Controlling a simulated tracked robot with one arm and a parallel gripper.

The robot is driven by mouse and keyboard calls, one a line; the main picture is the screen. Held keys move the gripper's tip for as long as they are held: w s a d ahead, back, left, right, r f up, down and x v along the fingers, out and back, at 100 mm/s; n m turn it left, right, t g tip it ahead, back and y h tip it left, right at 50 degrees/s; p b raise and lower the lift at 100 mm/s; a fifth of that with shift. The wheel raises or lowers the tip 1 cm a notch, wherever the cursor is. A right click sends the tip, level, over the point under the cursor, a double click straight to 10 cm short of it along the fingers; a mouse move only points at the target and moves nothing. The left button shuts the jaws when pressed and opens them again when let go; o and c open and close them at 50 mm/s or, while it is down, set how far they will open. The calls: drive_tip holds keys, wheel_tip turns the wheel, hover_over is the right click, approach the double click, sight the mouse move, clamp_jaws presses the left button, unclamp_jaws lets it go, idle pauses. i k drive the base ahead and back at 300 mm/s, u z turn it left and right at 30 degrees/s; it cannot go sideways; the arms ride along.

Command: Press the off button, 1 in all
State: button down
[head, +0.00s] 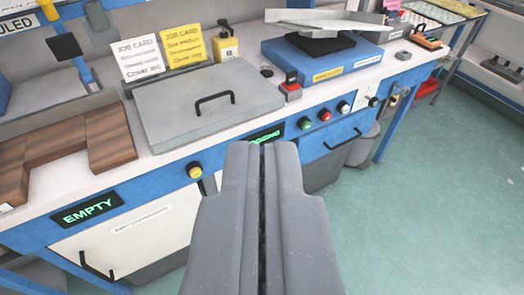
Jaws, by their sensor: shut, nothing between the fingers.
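My gripper (263,150) is shut and empty, its two grey fingers together in the lower middle of the view. Its tips overlap the blue front of the workbench in the picture. A row of round buttons sits on that front, right of the tips: a green button (305,123), a red button (324,115) and a white button (343,107). Another red button (291,77) tops a small box on the bench. I cannot read which button is marked off. The gripper appears apart from all of them.
A grey lidded box (195,125) with a black handle stands on the bench. A yellow knob (195,170) and an "EMPTY" display (88,210) are on the front. A green-lit display (272,133) is partly hidden by my gripper. Green floor (440,210) is clear at right.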

sight(326, 116)
drive_tip(key=u, duration=1.75)
drive_tip(key=k, duration=1.4)
drive_tip(key=z, duration=1.3)
drive_tip(key=i, duration=1)
drive_tip(key=u, duration=0.05)
